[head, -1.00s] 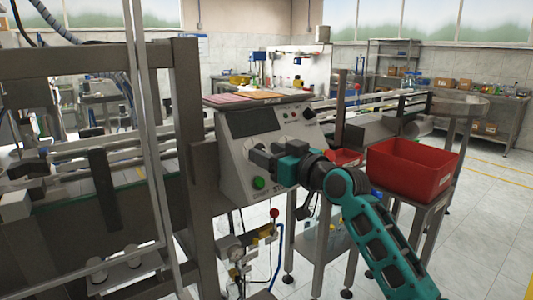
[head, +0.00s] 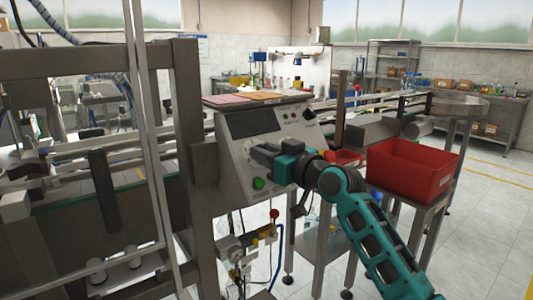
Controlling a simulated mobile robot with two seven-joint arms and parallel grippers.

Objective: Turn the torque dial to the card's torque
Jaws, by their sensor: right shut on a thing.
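The grey control box (head: 234,178) stands right of the steel post, with a dark display (head: 252,123) on its sloped front. My right gripper (head: 256,152) is at the lower middle of the panel, shut on the torque dial, which the fingers and wrist hide. A green button (head: 259,183) sits just below the gripper. My left gripper is not in view.
A red bin (head: 408,168) stands on a steel stand to the right of my forearm. The steel post (head: 190,120) rises close at the box's left. Below the box hang pneumatic fittings and a blue hose (head: 279,258). The floor at the right is clear.

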